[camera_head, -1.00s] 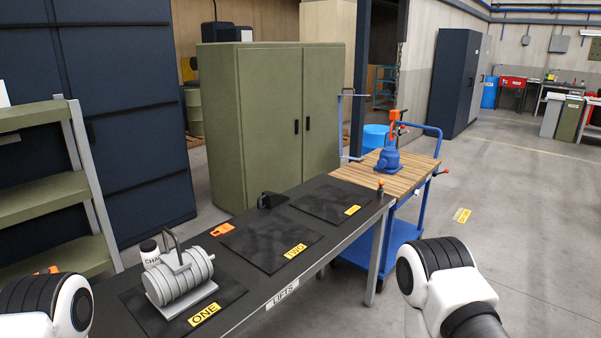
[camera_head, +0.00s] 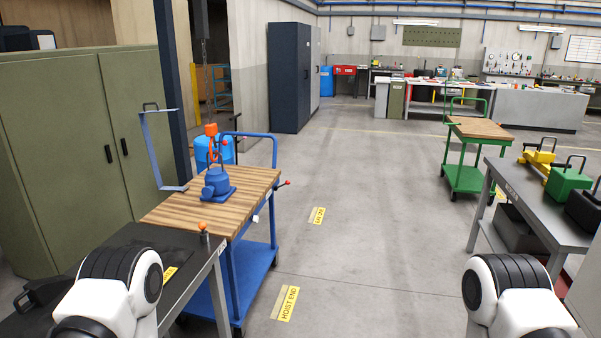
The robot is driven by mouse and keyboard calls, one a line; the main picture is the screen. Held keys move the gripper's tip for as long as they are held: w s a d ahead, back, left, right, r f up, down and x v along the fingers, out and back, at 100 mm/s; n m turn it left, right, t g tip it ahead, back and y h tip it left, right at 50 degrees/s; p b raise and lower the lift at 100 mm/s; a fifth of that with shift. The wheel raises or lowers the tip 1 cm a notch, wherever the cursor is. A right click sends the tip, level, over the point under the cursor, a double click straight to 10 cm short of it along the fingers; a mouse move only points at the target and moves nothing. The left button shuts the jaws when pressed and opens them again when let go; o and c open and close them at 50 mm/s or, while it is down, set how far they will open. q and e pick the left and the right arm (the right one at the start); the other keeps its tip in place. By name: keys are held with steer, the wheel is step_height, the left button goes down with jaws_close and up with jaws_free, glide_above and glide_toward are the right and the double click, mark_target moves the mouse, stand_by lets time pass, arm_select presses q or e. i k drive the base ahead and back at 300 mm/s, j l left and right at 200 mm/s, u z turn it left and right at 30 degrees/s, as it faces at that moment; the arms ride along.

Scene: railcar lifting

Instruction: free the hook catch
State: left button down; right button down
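An orange hook (camera_head: 211,138) hangs on a chain (camera_head: 206,75) at the left of the middle. It sits right above a blue load (camera_head: 218,183) with a flat base, which stands on the wooden top of a blue cart (camera_head: 165,211). The hook's catch is too small to make out, and I cannot tell whether the hook is engaged with the load. My two arms show at the bottom left and bottom right as white and black links. Neither gripper is in the picture, and both arms are well short of the hook.
A dark bench (camera_head: 205,262) stands at the lower left, near the cart. A green cabinet (camera_head: 70,140) is behind it. Clear floor (camera_head: 370,220) lies in the middle. A green cart (camera_head: 465,178) and a grey bench (camera_head: 540,215) with yellow and green loads stand at right.

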mark_target(224, 143)
steer(key=i+u, duration=0.1)
steer(key=i, duration=0.35)
steer(key=i+l+u, duration=0.15)
steer(key=i, duration=0.35)
steer(key=i+l+u, duration=0.1)
steer(key=i, duration=0.35)
steer(key=i+l+u, duration=0.1)
steer(key=i+l, duration=0.15)
steer(key=i, duration=0.2)
steer(key=i+l+u, duration=0.2)
steer(key=i+u, duration=0.2)
steer(key=i+l+u, duration=0.85)
steer(key=l+u, duration=0.25)
steer(key=l, duration=0.05)
